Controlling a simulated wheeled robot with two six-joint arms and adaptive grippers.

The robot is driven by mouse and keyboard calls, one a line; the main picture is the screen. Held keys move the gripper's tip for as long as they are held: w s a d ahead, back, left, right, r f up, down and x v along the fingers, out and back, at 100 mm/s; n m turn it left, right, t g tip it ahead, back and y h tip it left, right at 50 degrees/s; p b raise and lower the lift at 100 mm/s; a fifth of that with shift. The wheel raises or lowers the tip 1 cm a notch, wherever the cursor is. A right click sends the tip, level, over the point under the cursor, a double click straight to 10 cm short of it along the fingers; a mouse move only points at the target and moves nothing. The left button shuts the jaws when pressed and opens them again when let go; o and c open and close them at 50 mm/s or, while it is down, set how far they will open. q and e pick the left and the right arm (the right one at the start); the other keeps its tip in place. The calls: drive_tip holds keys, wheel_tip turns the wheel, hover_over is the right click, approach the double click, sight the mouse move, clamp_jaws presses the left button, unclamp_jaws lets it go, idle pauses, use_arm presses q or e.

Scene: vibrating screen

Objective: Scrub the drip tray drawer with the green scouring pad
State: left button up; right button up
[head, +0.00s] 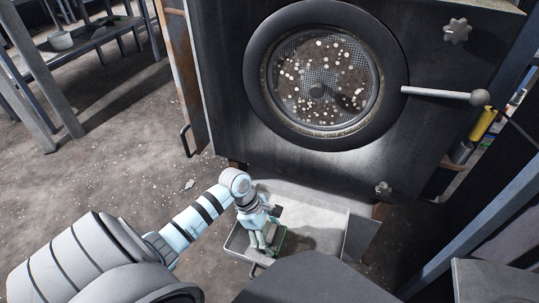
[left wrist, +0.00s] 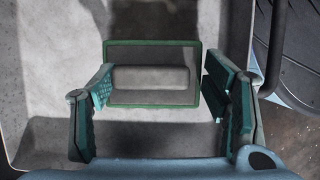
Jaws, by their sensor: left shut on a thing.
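The drip tray drawer (head: 315,212) is a shallow light grey tray, pulled out low in front of the dark machine. Its floor and wall also fill much of the left wrist view (left wrist: 40,135). The scouring pad shows as a green-edged rectangle with a grey block on top (left wrist: 150,77); in the head view its green part (head: 279,240) is mostly hidden by my gripper. My left gripper (head: 267,243) reaches down into the tray, shut on the pad, with its fingers either side of the block in the left wrist view (left wrist: 160,90). Whether the pad touches the tray floor is unclear. My right gripper is out of view.
The machine's round screen window (head: 322,75) with pale grains is above the tray. A lever with a ball end (head: 445,95) sticks out at its right. A blue-grey rail (head: 480,232) crosses at right. Open dusty floor (head: 110,150) lies to the left.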

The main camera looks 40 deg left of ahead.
use_arm(q)
drive_tip(key=shift+f, duration=0.65)
drive_tip(key=o, duration=0.9)
drive_tip(key=shift+r, duration=0.4)
